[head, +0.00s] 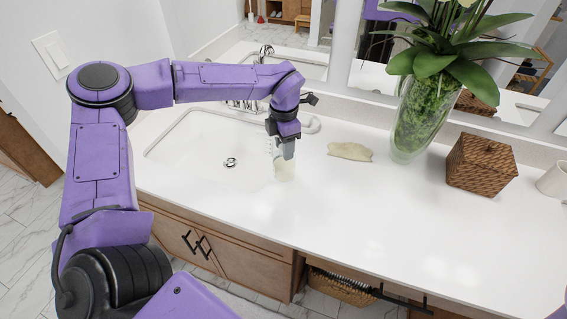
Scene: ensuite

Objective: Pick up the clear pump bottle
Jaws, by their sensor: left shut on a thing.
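The clear pump bottle (284,170) is a small, pale, see-through bottle near the right edge of the sink. My left gripper (283,151) reaches down over it from above and is shut on its upper part. The fingers hide the bottle's top. I cannot tell whether its base touches the counter. My right gripper is not in view.
The white counter (400,215) holds the sink (200,145), a faucet (245,104), a beige cloth or soap dish (350,152), a glass vase with a plant (412,125), a wicker box (481,165) and a white cup (553,181). The counter's front right is clear.

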